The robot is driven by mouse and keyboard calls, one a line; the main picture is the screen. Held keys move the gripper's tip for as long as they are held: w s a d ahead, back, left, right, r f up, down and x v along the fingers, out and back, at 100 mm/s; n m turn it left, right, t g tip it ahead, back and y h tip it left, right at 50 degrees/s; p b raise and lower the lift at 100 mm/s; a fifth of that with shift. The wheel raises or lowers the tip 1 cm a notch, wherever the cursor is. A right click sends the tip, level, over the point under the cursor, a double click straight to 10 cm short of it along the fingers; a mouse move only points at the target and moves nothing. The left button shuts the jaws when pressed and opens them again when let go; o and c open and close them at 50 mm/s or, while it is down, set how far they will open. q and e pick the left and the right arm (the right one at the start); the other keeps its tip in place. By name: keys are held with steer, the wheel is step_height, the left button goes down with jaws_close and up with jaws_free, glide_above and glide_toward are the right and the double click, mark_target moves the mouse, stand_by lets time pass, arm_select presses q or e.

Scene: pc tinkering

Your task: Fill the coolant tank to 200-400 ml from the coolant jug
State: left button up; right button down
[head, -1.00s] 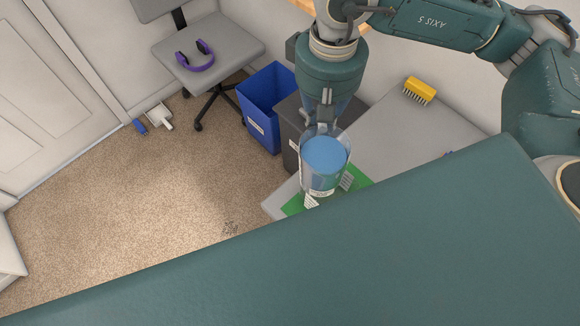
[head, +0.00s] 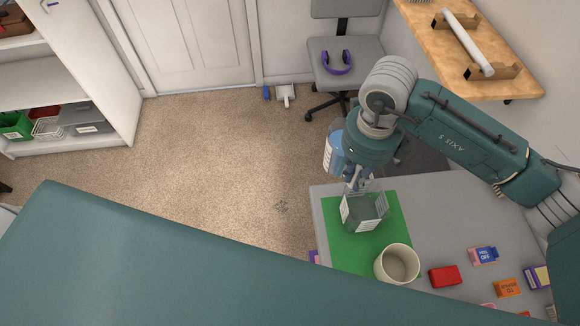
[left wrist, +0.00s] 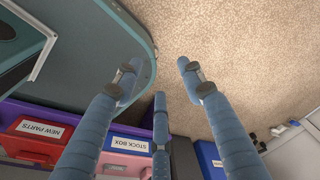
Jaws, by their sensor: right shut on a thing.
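The coolant jug (head: 333,152), clear with blue liquid and a white label, is partly hidden behind my right wrist in the head view. My right gripper (head: 356,179) is shut on the jug, just above and left of the clear tank. The coolant tank (head: 368,212), square with white labels, stands upright on the green mat (head: 342,252). Its walls look greenish; I cannot tell its liquid level. No stream of liquid shows between jug and tank. My left gripper (left wrist: 158,72) is open and empty in the left wrist view, its three fingers spread.
A cream cup (head: 398,264) stands close in front of the tank. A red box (head: 445,276) and several small boxes lie right on the grey table (head: 430,205). A chair (head: 346,48) stands behind. My own teal body part covers the lower foreground.

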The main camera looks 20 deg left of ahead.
steer(key=s+a+f+m+p, duration=0.25)
steer(key=a+m+p, duration=0.35)
steer(key=a+m, duration=1.2)
arm_select(q)
steer(key=r, duration=0.1)
steer(key=s+r+b, duration=0.1)
steer(key=r, duration=0.1)
steer(key=s+r, duration=0.1)
steer(key=r, duration=0.1)
steer(key=shift+s+d+r, duration=0.1)
steer(key=shift+s+d, duration=0.05)
steer(key=shift+d, duration=0.2)
arm_select(e)
steer(key=d+r+m+g+y, duration=0.1)
steer(key=d+r+m+y, duration=0.2)
steer(key=d+y, duration=0.3)
steer(key=shift+w+d+r+m+g, duration=0.4)
steer(key=shift+d+r, duration=0.1)
steer(key=shift+d, duration=0.2)
arm_select(q)
steer(key=shift+d, duration=0.1)
arm_select(e)
steer(key=shift+d, duration=0.15)
arm_select(q)
steer(key=shift+b, duration=0.35)
arm_select(e)
steer(key=shift+f, duration=0.1)
